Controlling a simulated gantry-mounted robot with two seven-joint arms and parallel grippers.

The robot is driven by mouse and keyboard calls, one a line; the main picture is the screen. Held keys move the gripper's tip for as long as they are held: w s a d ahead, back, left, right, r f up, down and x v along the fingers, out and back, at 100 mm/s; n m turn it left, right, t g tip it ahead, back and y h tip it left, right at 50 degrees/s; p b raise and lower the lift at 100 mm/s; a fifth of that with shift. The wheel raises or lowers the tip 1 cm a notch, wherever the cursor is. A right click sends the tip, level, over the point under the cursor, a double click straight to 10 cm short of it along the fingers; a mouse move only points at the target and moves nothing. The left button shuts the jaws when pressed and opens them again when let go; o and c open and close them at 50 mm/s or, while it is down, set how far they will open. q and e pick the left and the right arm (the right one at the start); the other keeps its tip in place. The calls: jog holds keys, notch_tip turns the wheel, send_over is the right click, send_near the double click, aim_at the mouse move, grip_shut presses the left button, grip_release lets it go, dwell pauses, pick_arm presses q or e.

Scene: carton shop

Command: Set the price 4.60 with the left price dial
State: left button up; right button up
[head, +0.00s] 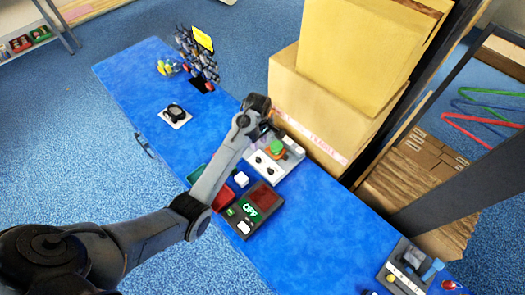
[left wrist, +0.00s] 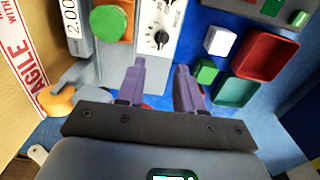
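A light grey pricing machine (head: 290,160) stands on the blue table, with a green button (head: 277,147) on an orange base and dark round dials (head: 258,160). In the left wrist view, a black dial (left wrist: 162,38) sits on a white scaled plate, and a second dial is cut by the top edge. The price display (left wrist: 75,18) reads 2.00, turned sideways. I cannot tell which dial is the left one. My left gripper (left wrist: 160,70) is open, its purple fingers apart and empty below the dial in that view. In the head view the left gripper (head: 264,140) is over the machine, partly hidden.
Large cartons (head: 330,110) stand close behind the machine. A dark box with a red panel (head: 264,197), a white cube (head: 241,179) and red and green trays lie nearby. A black round item on a white plate (head: 175,114) sits farther left.

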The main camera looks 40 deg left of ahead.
aim_at(258, 158)
pick_arm(q)
notch_tip(258, 158, down, 10)
jog(key=shift+s+f, duration=0.15)
jog(key=shift+f, duration=0.05)
dwell(0.3)
jog(key=shift+c, duration=0.3)
grip_shut()
